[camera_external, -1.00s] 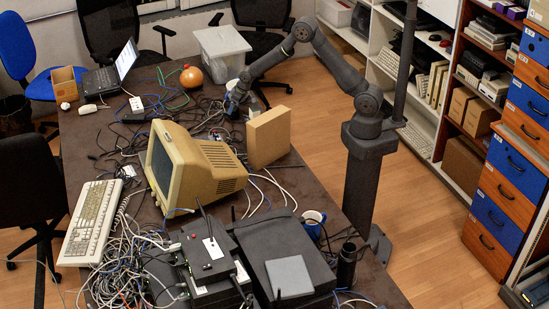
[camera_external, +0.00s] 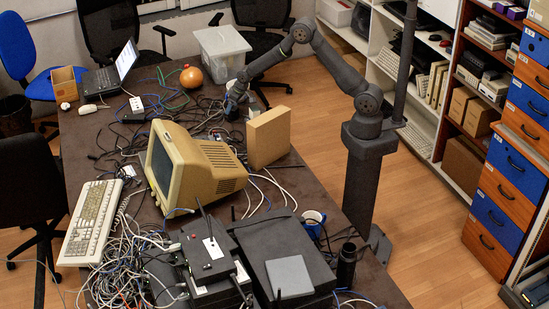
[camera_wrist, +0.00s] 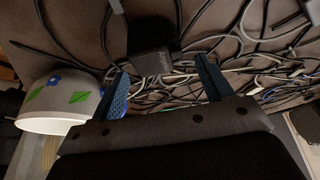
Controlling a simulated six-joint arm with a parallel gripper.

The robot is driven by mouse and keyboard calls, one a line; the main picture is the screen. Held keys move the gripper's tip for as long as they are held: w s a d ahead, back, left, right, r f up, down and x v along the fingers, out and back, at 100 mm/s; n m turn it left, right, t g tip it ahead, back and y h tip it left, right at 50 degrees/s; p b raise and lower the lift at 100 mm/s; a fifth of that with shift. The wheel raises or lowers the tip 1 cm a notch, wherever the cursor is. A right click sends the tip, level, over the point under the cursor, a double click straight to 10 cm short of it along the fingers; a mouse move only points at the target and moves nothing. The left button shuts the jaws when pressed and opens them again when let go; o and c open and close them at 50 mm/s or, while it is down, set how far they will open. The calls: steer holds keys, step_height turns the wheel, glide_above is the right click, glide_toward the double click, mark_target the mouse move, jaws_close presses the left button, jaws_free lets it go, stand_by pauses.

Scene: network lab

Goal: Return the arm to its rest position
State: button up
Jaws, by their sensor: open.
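My arm stands at the right side of the dark table (camera_external: 310,170) and reaches over to its far part. My gripper (camera_external: 232,112) is low among the cables there, behind and left of a tan box, partly hard to make out. In the wrist view my gripper (camera_wrist: 160,66) shows two blue fingers spread apart with nothing held between them. A black adapter-like block (camera_wrist: 152,62) and tangled cables lie beyond the fingertips. A white cup-like object (camera_wrist: 62,100) with green and blue marks is just left of the left finger.
The tan box (camera_external: 269,138) stands close to my gripper. A beige monitor (camera_external: 190,165), an orange ball (camera_external: 191,77) and a clear plastic bin (camera_external: 222,52) are around it. Cables cover much of the table. A shelf (camera_external: 430,100) stands behind my arm.

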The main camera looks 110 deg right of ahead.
mark_target(233, 109)
steer(key=shift+f, duration=1.15)
steer(key=v, duration=1.2)
steer(key=x, duration=1.2)
steer(key=shift+f, duration=0.45)
steer(key=r, duration=0.5)
steer(key=shift+s+d, duration=0.15)
steer(key=shift+s, duration=0.15)
steer(key=s+d+r, duration=0.3)
steer(key=s+r, duration=0.4)
steer(key=s, duration=0.4)
steer(key=w+d+f+m+g, duration=0.1)
steer(key=w+d+m, duration=0.2)
steer(key=w, duration=0.4)
steer(key=w+d+f+m+g+h, duration=0.1)
steer(key=w+d+m+g, duration=0.1)
steer(key=w+d+m, duration=0.2)
steer(key=w+m, duration=0.2)
steer(key=w, duration=0.1)
steer(key=shift+d, duration=0.3)
